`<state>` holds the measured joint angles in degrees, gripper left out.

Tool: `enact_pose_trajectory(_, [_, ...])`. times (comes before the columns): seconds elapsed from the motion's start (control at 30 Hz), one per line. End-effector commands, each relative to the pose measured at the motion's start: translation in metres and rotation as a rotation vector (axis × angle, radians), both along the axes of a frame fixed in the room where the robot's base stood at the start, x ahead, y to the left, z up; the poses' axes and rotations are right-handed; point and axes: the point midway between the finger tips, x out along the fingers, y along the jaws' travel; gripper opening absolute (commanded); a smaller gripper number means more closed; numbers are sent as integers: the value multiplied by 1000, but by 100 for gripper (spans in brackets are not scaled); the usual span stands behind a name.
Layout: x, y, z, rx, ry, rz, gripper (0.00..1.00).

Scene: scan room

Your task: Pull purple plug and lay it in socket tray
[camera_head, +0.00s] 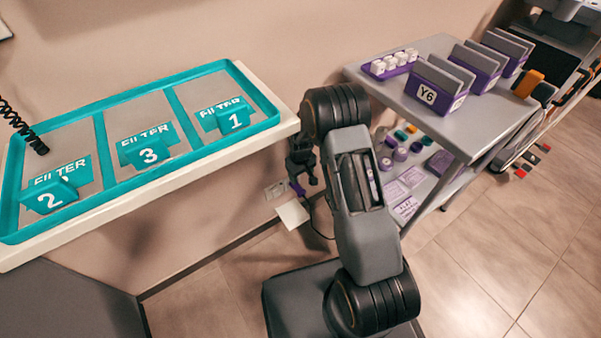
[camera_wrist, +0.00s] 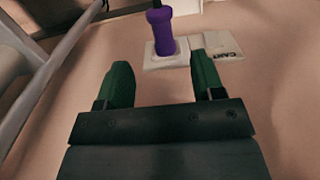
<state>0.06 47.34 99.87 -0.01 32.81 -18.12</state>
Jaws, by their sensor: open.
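The purple plug (camera_wrist: 163,34) stands out from a white wall plate (camera_wrist: 153,62) in the wrist view, with a dark cord at its outer end. A white piece lettered "CART" (camera_wrist: 228,50) sits beside the plate; I cannot tell whether it is the socket tray. My gripper (camera_wrist: 160,62) is open, its green fingers apart and empty, with the plug just beyond them. In the head view my gripper (camera_head: 303,165) is near the wall, close to a small bit of the purple plug (camera_head: 297,188). A pale flat piece (camera_head: 292,213) shows below it.
A white shelf with a teal filter tray (camera_head: 150,182) is on the left. A grey cart (camera_head: 455,115) with purple holders stands on the right, its lower shelf carrying several purple items. A dark cord (camera_head: 318,228) hangs by the wall. Floor at the lower right is clear.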

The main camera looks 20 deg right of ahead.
Motion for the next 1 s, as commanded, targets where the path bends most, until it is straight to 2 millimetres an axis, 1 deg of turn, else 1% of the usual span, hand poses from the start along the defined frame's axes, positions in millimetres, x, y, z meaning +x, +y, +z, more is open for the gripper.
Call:
enact_pose_trajectory(0.03, [0,0,-13,0,1,0,62])
enact_pose_trajectory(0.2, [0,0,-46,0,2,0,62])
enact_pose_trajectory(0.4, [0,0,-79,0,0,-1,62])
enact_pose_trajectory(0.5, [0,0,-92,0,0,-1,62])
enact_pose_trajectory(0.7, [0,0,-108,0,-1,-1,62])
enact_pose_trajectory(1.0, [0,0,-114,0,-1,-1,62])
